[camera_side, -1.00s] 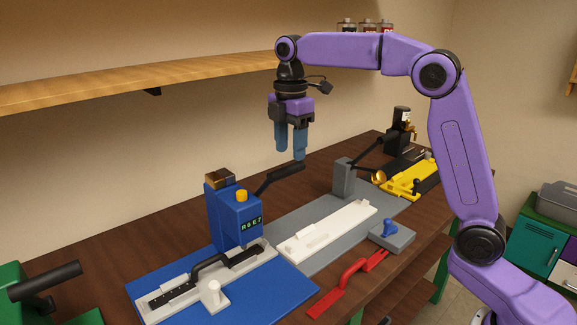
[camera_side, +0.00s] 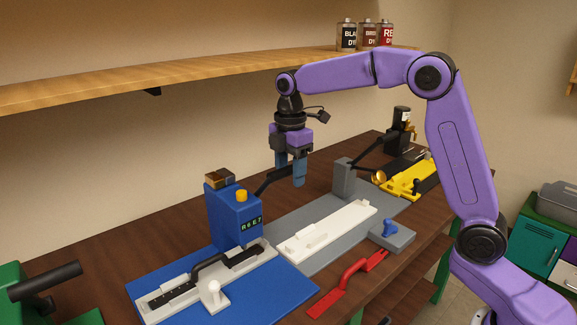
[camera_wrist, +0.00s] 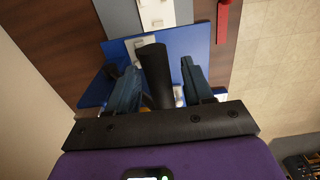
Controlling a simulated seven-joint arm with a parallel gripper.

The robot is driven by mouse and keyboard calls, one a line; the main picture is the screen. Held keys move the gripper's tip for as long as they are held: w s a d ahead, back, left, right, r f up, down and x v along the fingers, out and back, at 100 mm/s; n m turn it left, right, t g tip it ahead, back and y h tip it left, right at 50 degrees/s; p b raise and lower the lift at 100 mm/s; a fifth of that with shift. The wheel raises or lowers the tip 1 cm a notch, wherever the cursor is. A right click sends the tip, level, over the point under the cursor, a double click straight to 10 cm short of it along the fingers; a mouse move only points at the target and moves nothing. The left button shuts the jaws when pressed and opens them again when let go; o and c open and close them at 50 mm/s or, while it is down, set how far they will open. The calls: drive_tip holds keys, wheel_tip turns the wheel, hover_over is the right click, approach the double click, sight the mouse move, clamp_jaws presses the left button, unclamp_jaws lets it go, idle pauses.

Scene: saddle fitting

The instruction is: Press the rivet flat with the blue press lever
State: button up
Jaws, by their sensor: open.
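The blue press (camera_side: 232,215) stands on a blue base plate at the left of the bench. Its black lever (camera_side: 270,184) slants up to the right. My gripper (camera_side: 291,172) is open at the lever's raised end, fingers pointing down. In the wrist view the lever's black handle (camera_wrist: 155,70) lies between my two blue fingers (camera_wrist: 158,68), with gaps on both sides. A dark strap (camera_side: 185,288) with holes and a curved black handle (camera_side: 212,262) lie in a white fixture (camera_side: 160,315) under the press. I cannot make out the rivet.
A white fixture (camera_side: 325,236) and a grey post (camera_side: 342,178) stand right of the press. A red clamp tool (camera_side: 345,285) and a grey block with a blue knob (camera_side: 390,233) lie near the front edge. A wooden shelf (camera_side: 200,80) runs above.

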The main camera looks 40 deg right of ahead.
drive_tip(key=c, duration=0.7)
drive_tip(key=shift+s+f, duration=0.1)
drive_tip(key=shift+s+f, duration=0.7)
drive_tip(key=shift+s, duration=0.05)
drive_tip(key=shift+s+f, duration=0.95)
drive_tip(key=shift+f, duration=1.45)
drive_tip(key=shift+s+f, duration=0.95)
drive_tip(key=shift+f, duration=1.4)
drive_tip(key=shift+s+f, duration=0.95)
drive_tip(key=shift+f, duration=1.45)
